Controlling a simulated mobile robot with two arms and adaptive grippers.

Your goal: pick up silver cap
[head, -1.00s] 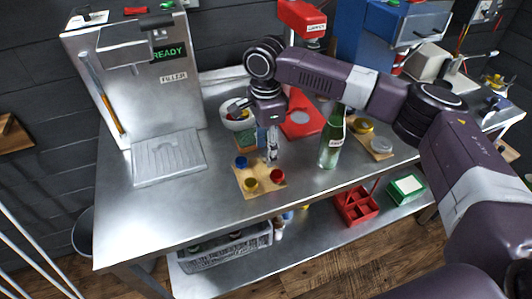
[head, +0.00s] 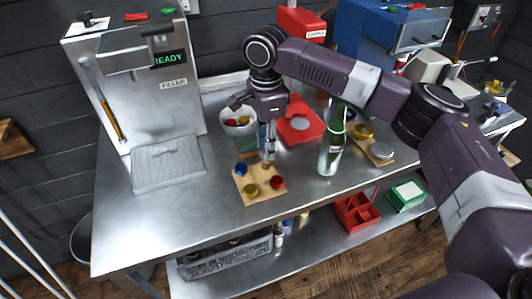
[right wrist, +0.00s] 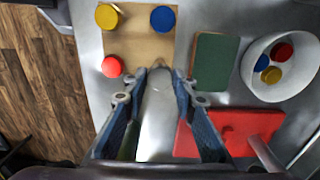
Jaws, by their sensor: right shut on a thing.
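My right gripper (head: 268,154) is shut just above the back right part of a small wooden board (head: 247,180), pointing down. In the right wrist view, a silvery shape (right wrist: 159,90) lies between its fingers. I take it as the silver cap, though its outline merges with the steel table. In the head view the fingers mostly hide it. The board carries a blue cap (head: 241,169), a yellow cap (head: 250,190) and a red cap (head: 277,182). My left gripper is out of view.
A green bottle (head: 333,140) stands right of the gripper. A white bowl (head: 249,129) with coloured caps and a green block (head: 246,146) are behind the board. A second board at right holds a gold disc (head: 363,131) and a silver disc (head: 380,152). The filler (head: 130,80) stands at left.

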